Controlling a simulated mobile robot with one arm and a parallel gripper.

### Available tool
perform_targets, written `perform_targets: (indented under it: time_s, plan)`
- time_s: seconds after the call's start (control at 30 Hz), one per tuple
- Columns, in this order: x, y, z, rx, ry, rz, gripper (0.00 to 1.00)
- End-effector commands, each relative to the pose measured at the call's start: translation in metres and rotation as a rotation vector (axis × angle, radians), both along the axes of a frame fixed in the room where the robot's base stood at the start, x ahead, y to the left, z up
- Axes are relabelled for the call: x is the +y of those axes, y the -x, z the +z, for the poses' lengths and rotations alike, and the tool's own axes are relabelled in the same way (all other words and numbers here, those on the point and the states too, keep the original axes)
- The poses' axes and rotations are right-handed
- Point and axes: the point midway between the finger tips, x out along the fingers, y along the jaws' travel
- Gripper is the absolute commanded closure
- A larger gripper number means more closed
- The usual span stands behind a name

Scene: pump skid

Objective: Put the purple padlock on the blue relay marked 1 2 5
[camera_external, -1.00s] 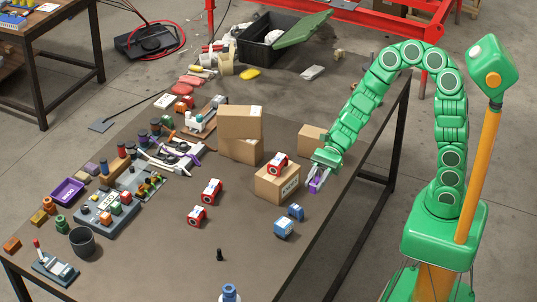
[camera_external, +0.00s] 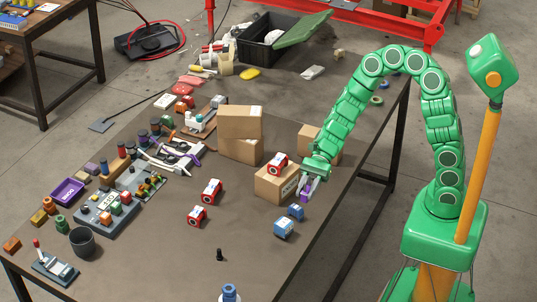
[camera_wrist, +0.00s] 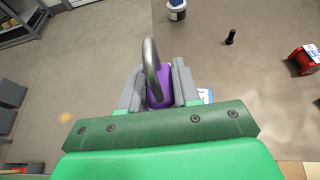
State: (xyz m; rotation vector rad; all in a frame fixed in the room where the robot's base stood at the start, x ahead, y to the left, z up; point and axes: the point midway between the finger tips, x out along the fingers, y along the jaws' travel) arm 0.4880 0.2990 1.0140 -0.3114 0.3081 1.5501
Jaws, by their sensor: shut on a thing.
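My gripper (camera_external: 307,188) is shut on the purple padlock (camera_wrist: 160,86) and holds it beside the right side of a cardboard box. In the wrist view the padlock sits between the grey fingers, with its grey curved shackle standing out. Two blue blocks with pale faces stand on the table just below my gripper in the external view: a small one (camera_external: 296,211) and a larger one (camera_external: 284,229). Their markings are too small to read, so I cannot tell which is marked 1 2 5. A blue and white edge (camera_wrist: 207,95) shows behind the right finger.
The cardboard box (camera_external: 272,187) beside my gripper carries a red and white block (camera_external: 277,164). Two more red blocks (camera_external: 211,191) (camera_external: 197,215) stand to the left. A small black piece (camera_external: 219,255) and a blue-topped container (camera_external: 229,293) stand nearer the front.

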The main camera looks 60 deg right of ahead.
Motion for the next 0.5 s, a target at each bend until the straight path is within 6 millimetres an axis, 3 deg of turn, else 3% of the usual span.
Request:
perform_targets:
  time_s: [0.17, 0.5]
  plan:
    - [0.013, -0.022, -0.012, -0.001, 0.003, -0.001, 1.0]
    - [0.026, -0.044, -0.045, 0.002, 0.002, -0.001, 1.0]
